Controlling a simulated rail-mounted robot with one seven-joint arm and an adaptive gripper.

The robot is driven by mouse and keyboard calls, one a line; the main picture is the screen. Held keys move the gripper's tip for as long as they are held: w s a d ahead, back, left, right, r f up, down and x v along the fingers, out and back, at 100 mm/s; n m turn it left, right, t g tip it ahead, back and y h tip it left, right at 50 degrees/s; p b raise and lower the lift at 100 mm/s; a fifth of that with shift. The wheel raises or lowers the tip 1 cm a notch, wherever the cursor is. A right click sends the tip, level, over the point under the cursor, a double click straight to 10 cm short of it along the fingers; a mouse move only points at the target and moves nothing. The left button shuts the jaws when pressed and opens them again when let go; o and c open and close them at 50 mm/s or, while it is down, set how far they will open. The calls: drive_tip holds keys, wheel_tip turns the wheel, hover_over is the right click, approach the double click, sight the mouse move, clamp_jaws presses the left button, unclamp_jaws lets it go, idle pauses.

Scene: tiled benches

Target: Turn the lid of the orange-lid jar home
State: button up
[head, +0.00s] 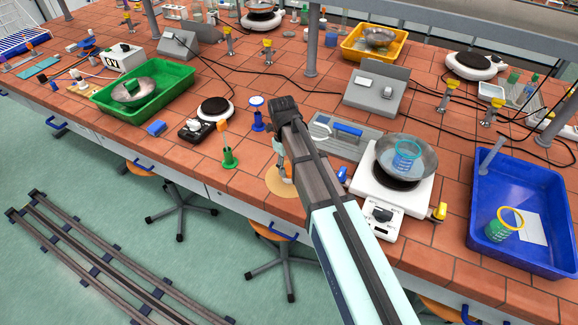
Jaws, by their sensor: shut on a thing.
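My arm reaches up from the bottom of the head view, and my gripper (280,154) hangs under its dark end, low over the bench's front edge. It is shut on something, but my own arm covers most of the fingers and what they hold. A round tan disc (280,186) lies on the tiles just below it, partly behind the arm. I cannot make out the orange-lid jar or its lid; that spot is largely hidden.
On the right are a white hotplate (372,192) with a metal pan (423,155) and a blue tray (540,185). A grey plate (345,150) lies close right of the arm.

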idle(0.6)
drive_tip(key=o, duration=1.8)
drive_tip(key=shift+c, duration=0.2)
drive_tip(key=shift+r+p, duration=1.35)
drive_tip(key=shift+r, duration=0.9)
drive_tip(key=n, duration=0.4)
drive_tip(key=shift+s+h, duration=0.1)
drive_tip(key=shift+h, duration=0.2)
drive_tip(key=shift+n+t, duration=0.3)
drive_tip(key=shift+n, duration=0.5)
